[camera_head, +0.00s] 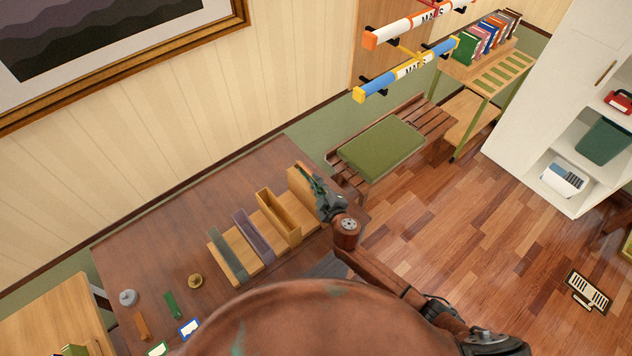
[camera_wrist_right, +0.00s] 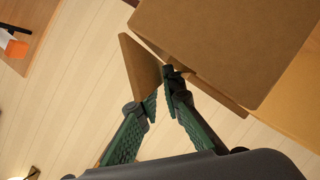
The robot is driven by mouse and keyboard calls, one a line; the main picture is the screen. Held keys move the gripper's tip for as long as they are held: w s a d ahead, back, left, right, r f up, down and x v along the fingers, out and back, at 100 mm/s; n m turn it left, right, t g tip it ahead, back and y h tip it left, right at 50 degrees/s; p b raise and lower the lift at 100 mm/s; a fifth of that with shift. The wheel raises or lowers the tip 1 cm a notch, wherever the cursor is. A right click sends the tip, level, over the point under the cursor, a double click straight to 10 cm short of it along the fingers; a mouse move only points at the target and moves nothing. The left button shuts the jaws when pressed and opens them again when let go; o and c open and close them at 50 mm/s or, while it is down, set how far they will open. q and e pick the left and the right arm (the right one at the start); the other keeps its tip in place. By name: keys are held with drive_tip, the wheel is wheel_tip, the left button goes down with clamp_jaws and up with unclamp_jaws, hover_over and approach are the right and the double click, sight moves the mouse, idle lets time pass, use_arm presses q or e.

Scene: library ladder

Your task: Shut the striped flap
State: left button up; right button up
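A row of compartments stands on the desk, with a dark green box (camera_head: 228,254), a purple box (camera_head: 254,236), an open tan box (camera_head: 280,216) and a wooden box (camera_head: 303,187) at the right end. I see no stripes on any of them, so I cannot tell which part is the striped flap. My right gripper (camera_head: 312,184) is at the right-end box. In the right wrist view my right gripper's fingertips (camera_wrist_right: 163,92) are close together beside a thin tilted brown panel (camera_wrist_right: 138,62); whether they grip it is unclear. My left gripper is out of view.
The desk (camera_head: 185,235) stands against the panelled wall. Small items, including a green block (camera_head: 172,304) and a brass knob (camera_head: 195,281), lie at its near left. A bench with a green cushion (camera_head: 382,146) stands right of the desk.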

drive_tip(key=v, duration=1.2)
drive_tip(key=shift+c, duration=0.2)
